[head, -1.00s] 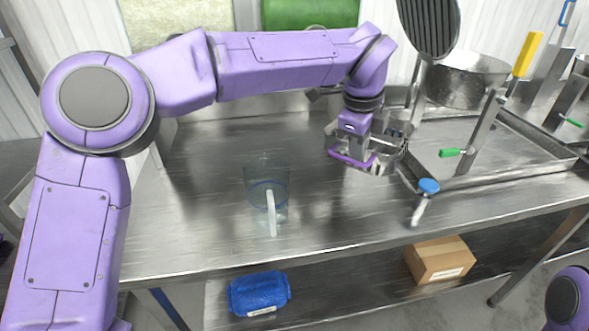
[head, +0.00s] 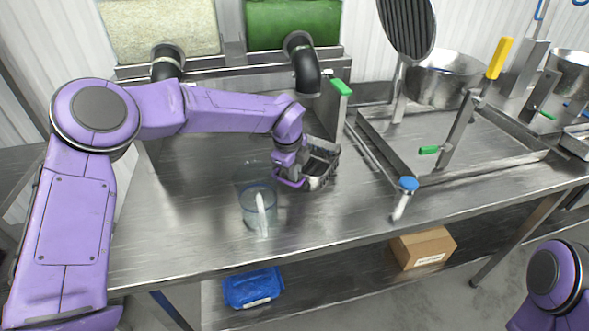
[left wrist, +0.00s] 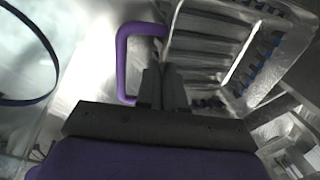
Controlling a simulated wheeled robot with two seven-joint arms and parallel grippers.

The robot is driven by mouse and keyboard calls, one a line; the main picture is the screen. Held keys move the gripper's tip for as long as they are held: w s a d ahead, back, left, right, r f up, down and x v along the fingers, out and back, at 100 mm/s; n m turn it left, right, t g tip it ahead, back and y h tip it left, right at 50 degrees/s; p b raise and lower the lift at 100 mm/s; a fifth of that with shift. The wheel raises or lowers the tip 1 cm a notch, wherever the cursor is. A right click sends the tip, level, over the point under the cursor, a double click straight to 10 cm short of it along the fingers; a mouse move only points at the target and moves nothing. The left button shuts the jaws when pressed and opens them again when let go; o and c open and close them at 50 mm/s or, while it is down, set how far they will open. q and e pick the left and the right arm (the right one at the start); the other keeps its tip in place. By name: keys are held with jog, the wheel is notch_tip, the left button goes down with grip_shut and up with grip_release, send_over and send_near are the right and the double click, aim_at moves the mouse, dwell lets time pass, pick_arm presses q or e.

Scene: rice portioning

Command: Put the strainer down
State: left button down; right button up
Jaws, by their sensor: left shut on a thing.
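My left gripper (head: 287,173) is shut on the strainer (head: 318,166), a metal basket with a purple loop handle (head: 288,184), just right of the clear jug. In the left wrist view, the gripper's dark fingers (left wrist: 165,88) are closed beside the purple loop (left wrist: 122,58). The strainer's slotted metal body (left wrist: 215,45) fills the upper right there. I cannot tell whether the strainer touches the table. The clear jug (head: 247,206) with a pale handle stands on the steel table (head: 195,240). My right gripper is out of view.
A metal tray frame (head: 490,168) with a green-handled lever and a large steel pot (head: 440,80) stand at the right. A blue-topped lever (head: 406,187) is at the table front. Black spouts (head: 305,70) hang at the back. Bare table lies left of the jug.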

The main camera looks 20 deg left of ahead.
pick_arm(q)
jog(key=shift+d+f, duration=0.1)
jog(key=c, duration=1.3)
grip_release()
jog(key=shift+o, duration=0.2)
jog(key=shift+r, duration=0.3)
jog(key=shift+s+r, duration=0.1)
jog(key=shift+r, duration=0.25)
jog(key=b+v, duration=0.2)
jog(key=v, duration=0.9)
